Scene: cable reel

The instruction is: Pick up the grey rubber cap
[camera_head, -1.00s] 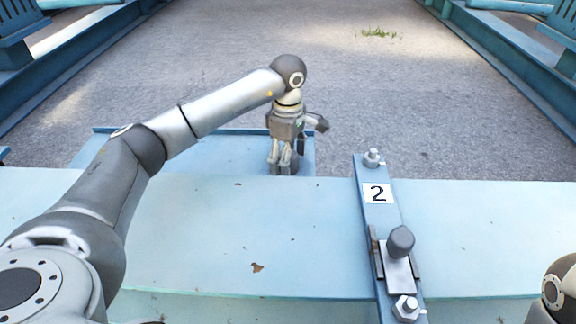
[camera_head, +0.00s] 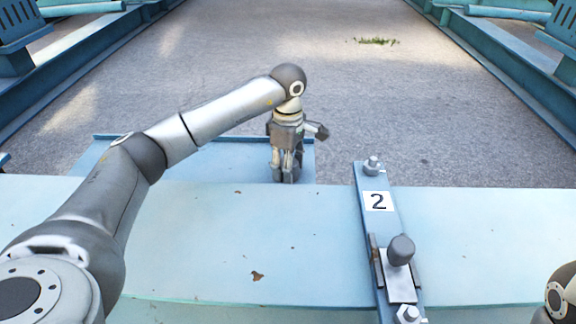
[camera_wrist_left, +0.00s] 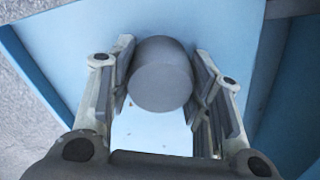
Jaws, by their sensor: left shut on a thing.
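My left gripper (camera_head: 287,172) points down at the far edge of the light blue beam. It is shut on a grey round cap, which shows between the two fingers in the left wrist view (camera_wrist_left: 160,78). The left gripper (camera_wrist_left: 160,88) has one finger on each side of the cap. In the head view the cap is mostly hidden by the fingers. I cannot tell whether it is still touching a surface beneath. My right gripper is out of view.
A lower blue plate (camera_head: 215,160) lies behind the beam.

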